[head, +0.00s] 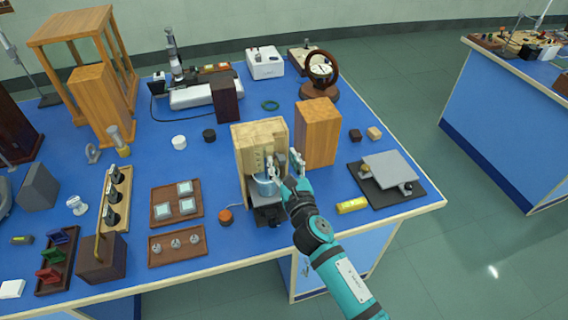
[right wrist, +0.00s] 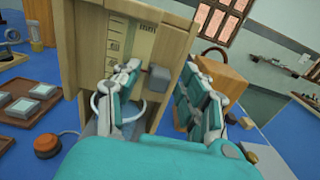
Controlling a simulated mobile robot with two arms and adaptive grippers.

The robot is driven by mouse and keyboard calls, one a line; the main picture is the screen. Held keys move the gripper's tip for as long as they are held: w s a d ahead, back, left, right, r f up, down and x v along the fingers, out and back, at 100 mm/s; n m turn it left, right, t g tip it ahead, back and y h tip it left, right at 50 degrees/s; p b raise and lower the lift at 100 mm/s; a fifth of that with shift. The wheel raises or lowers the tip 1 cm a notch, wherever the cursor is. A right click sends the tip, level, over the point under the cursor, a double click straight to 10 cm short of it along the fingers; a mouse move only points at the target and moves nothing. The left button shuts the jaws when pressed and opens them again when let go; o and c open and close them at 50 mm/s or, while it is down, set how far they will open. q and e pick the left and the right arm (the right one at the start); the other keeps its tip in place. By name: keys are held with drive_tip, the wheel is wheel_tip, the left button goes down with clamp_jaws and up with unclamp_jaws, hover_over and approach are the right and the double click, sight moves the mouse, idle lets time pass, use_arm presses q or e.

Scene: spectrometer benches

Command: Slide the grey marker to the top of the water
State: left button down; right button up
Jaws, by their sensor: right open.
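A pale wooden cabinet (head: 243,160) stands on the blue bench with its open front toward me; it also shows in the right wrist view (right wrist: 83,60). Inside it is a scale (right wrist: 116,45) with marks, and below it a round glass vessel (head: 263,187), partly hidden by my fingers. The water level cannot be made out. A small grey block, which looks like the grey marker (right wrist: 158,79), sits at the cabinet's right edge beside the scale. My right gripper (right wrist: 163,76) is open, its fingers on either side of the grey marker; it also shows in the head view (head: 285,163). My left gripper is not in view.
A taller wooden block (head: 318,135) stands close to the right of the cabinet. An orange button (head: 226,215) is at its front left, and wooden trays (head: 160,249) lie further left. A yellow box (head: 351,206) and a black-based plate stand (head: 405,195) are to the right.

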drive_tip(key=v, duration=1.2)
drive_tip(key=s+d+f+m+g+h+b, duration=0.1)
drive_tip(key=s+d+f+m+g, duration=0.4)
drive_tip(key=f, duration=0.8)
drive_tip(key=s+d+f+m+g+h+b, duration=0.1)
drive_tip(key=s+d+f+m, duration=0.15)
drive_tip(key=f+m, duration=0.75)
drive_tip(key=s+d+f+m+g+h, duration=0.2)
drive_tip(key=s+d+f+m+g, duration=0.15)
drive_tip(key=f, duration=1.25)
drive_tip(key=s+d+f+m+g, duration=0.2)
drive_tip(key=s+f+m, duration=0.4)
drive_tip(key=s, duration=0.4)
drive_tip(key=s+d+f+m+g+b, duration=0.1)
drive_tip(key=s+d+f+m+g, duration=0.1)
drive_tip(key=s+f+m, duration=0.4)
drive_tip(key=s+d+f+m+g+h+b, duration=0.1)
drive_tip(key=s+d+f+m+g, duration=0.2)
drive_tip(key=s, duration=1.1)
wheel_tip(320, 180, down, 3)
drive_tip(key=d+m, duration=0.1)
drive_tip(key=m, duration=0.2)
drive_tip(key=shift+s+d, duration=0.2)
drive_tip(key=shift+d, duration=0.1)
